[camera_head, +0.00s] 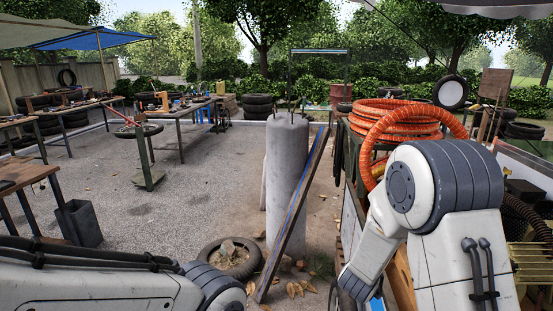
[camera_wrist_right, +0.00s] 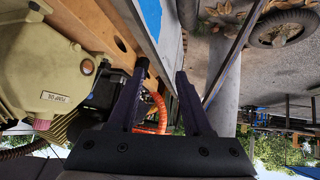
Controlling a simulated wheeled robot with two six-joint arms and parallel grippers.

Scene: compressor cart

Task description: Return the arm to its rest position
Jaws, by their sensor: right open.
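My right arm (camera_head: 440,205) stands at the right of the head view, bent at a grey-banded joint, with its lower link reaching down. Its gripper lies out of sight there. In the right wrist view my right gripper (camera_wrist_right: 162,72) has its two dark fingers apart, with nothing seen held between them. My left arm (camera_head: 100,280) lies across the lower left of the head view; its gripper is not in view.
Coiled orange hose (camera_head: 395,118) sits close behind my right arm. A cream machine housing (camera_wrist_right: 45,65) is beside the right gripper. A concrete pillar (camera_head: 286,185) with a leaning plank (camera_head: 292,215) and a tire (camera_head: 230,258) stand ahead. Open gravel lies left of the pillar.

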